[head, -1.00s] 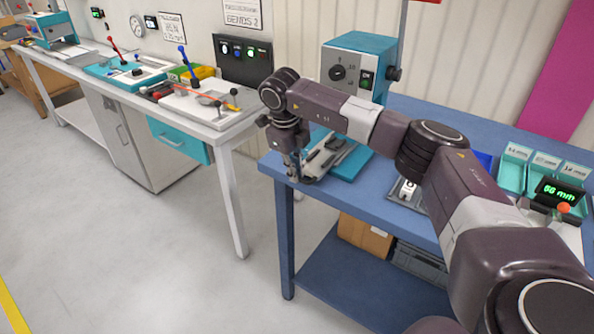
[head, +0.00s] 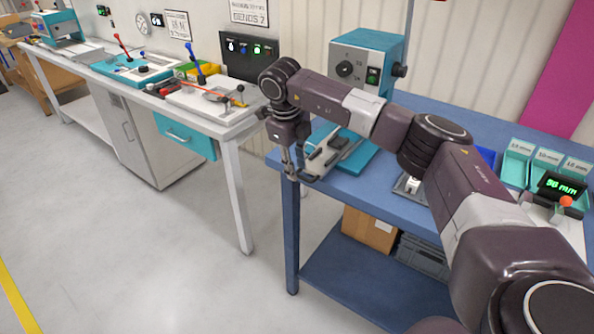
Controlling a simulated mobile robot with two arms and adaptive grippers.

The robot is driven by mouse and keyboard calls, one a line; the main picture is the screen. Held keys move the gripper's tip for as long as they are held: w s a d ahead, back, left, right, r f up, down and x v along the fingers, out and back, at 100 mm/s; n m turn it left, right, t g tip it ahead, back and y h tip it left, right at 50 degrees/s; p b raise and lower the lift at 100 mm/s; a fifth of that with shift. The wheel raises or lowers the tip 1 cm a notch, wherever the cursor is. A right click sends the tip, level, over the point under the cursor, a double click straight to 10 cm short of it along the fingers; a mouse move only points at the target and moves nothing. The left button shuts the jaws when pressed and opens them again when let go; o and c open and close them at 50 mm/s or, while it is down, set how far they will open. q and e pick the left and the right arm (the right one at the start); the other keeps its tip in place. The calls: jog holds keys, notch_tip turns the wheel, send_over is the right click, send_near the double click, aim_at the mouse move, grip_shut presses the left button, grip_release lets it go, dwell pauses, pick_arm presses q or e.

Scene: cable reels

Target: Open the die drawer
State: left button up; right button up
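The teal drawer (head: 185,135) hangs under the top of the white bench, left of centre in the head view. Its front has a bar handle (head: 179,136) and looks closed. My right gripper (head: 294,174) points down at the left front corner of the blue table, to the right of the drawer and clear of it. Its fingers are small and partly lost against the machine base behind them, so I cannot tell whether they are apart. I see nothing held in it. My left gripper is not in view.
A teal and grey machine (head: 366,62) stands on the blue table (head: 392,183) behind my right arm. A grey cabinet (head: 140,140) is left of the drawer. A white bench leg (head: 236,190) stands between drawer and gripper. The floor in front is clear.

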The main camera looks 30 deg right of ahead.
notch_tip(320, 180, up, 10)
jog(key=a, duration=0.1)
jog(key=shift+s+a, duration=0.35)
jog(key=shift+s, duration=0.1)
